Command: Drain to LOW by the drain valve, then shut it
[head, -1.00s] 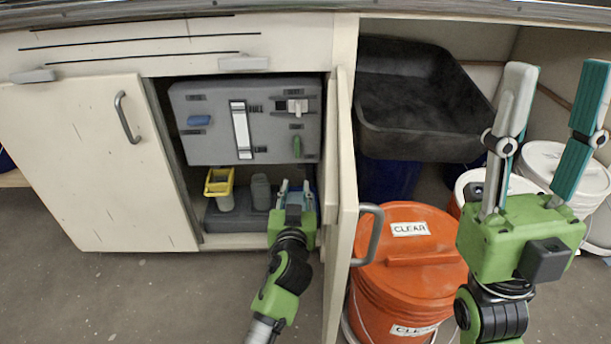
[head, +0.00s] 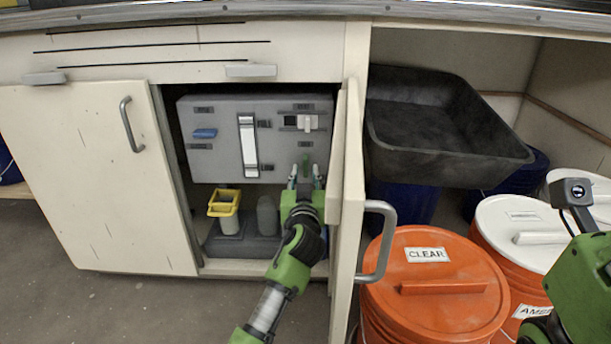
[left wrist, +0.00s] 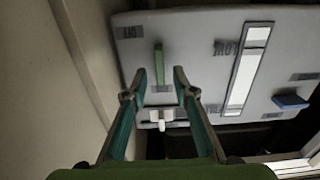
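A grey panel (head: 215,165) hangs in the open cabinet, with a pale upright gauge strip (head: 248,143), a blue handle (head: 204,133), a white fitting (head: 307,122) and a green handle (head: 306,163). The small labels are too blurred to read surely, so I cannot tell which is the drain valve. My left gripper (head: 305,176) is at the green handle. In the left wrist view, its fingers (left wrist: 160,78) are open, one on each side of the green handle (left wrist: 158,60); contact cannot be made out. Only part of my right gripper shows at the right edge; its fingers are hidden.
A yellow-topped container (head: 225,204) and a grey bottle (head: 267,216) stand below the panel. The open cabinet door (head: 347,200) is close right of my left arm. An orange bucket marked CLEAR (head: 435,275) and a black tub (head: 440,125) are farther right.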

